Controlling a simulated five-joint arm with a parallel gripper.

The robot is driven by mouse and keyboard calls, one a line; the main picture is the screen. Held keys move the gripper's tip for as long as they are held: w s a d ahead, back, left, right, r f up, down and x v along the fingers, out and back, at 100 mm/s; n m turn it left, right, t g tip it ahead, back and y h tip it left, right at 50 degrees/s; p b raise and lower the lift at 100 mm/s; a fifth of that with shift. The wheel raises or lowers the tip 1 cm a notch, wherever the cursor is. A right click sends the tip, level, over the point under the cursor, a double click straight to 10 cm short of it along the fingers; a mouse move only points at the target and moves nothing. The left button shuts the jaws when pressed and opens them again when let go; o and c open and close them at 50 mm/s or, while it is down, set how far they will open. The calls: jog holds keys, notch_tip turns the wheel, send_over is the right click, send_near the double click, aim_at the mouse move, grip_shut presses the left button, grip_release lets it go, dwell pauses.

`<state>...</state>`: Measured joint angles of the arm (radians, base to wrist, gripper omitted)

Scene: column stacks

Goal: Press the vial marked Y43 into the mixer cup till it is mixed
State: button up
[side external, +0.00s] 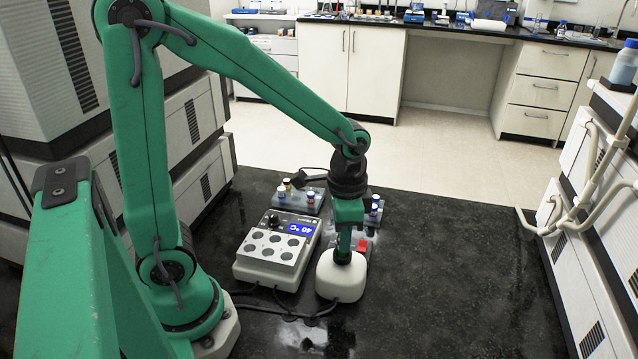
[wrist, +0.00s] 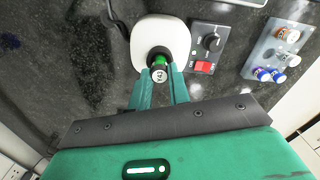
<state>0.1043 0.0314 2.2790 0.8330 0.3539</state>
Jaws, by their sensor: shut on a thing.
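The mixer (side external: 341,278) is a white rounded block on the black bench; it also shows in the wrist view (wrist: 146,32), with a dark cup (wrist: 158,53) on it. My gripper (side external: 343,256) points straight down over the mixer. In the wrist view, my gripper (wrist: 160,77) is shut on a vial (wrist: 159,74) with a white marked top and green below it. The mark is too small to read surely. The vial's lower end is at the dark cup and hidden, so I cannot tell how firmly it presses.
A control box (wrist: 207,47) with a black knob and red switch stands beside the mixer. A rack (wrist: 263,47) holds several capped vials. A heating block (side external: 268,264) reading 40 °C stands left of the mixer, with another rack (side external: 317,203) behind it. The bench is clear to the right.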

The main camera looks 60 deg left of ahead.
jog(key=shift+r, duration=2.55)
jog(key=shift+w+a, duration=0.1)
jog(key=shift+w, duration=0.05)
